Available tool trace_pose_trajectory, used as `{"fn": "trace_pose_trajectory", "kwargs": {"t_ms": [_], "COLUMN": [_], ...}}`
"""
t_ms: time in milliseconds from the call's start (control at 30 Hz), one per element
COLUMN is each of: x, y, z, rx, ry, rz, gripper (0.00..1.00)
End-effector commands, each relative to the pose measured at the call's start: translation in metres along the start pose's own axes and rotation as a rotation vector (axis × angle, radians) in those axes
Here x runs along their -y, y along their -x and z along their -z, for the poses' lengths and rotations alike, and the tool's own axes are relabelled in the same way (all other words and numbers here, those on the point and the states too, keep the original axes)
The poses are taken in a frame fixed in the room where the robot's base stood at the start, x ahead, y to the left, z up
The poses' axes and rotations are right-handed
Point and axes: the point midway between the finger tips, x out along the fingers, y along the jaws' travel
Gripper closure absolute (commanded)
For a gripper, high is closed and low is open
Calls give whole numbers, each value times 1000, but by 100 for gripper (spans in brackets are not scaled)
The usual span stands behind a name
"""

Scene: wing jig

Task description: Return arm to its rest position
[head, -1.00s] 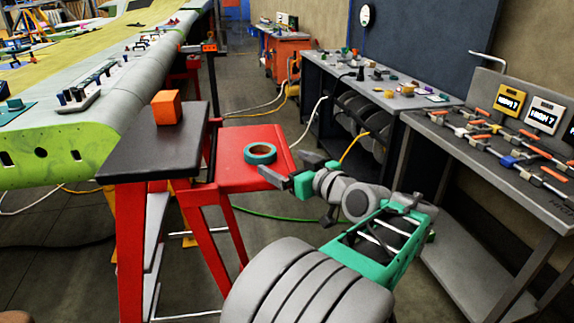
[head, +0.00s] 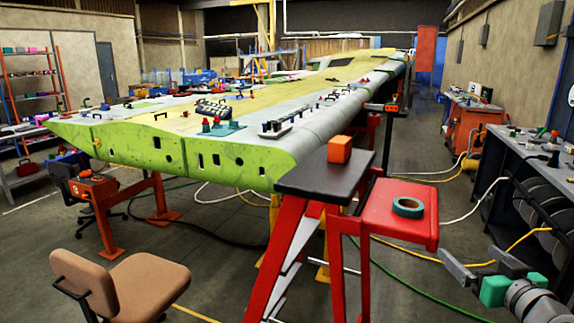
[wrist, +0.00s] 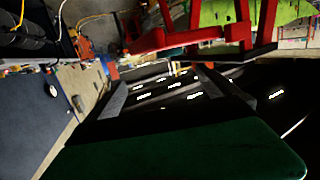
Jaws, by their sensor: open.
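My gripper (head: 472,258) is at the lower right of the head view, with its two grey fingers spread and nothing between them. It is to the right of and nearer than the red stand (head: 390,228), apart from it in the picture. The rest of my arm is mostly cut off by the frame edge. In the wrist view my gripper (wrist: 172,82) shows both fingers apart, with dark, blurred background between them.
A teal tape roll (head: 408,207) lies on the red stand. An orange cube (head: 340,149) sits on the dark step top (head: 310,181). The green-edged wing (head: 185,158) fills the middle. A tan chair (head: 150,285) is at lower left; a grey bench (head: 515,160) is at right.

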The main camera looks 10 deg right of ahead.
Motion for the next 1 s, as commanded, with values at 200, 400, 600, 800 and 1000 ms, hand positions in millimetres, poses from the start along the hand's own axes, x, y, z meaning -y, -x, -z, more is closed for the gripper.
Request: {"fn": "trace_pose_trajectory", "kwargs": {"t_ms": [200,400,600,800,1000], "x": [28,64,123,206,299], "y": [-20,-40,-58,-55,3], "z": [-10,-24,-48,-81,-123], "rx": [77,179,341,579,899], "ry": [-7,-10,-9,15,85], "rz": [47,99,170,240,257], "gripper": [1,1,1,1,1]}}
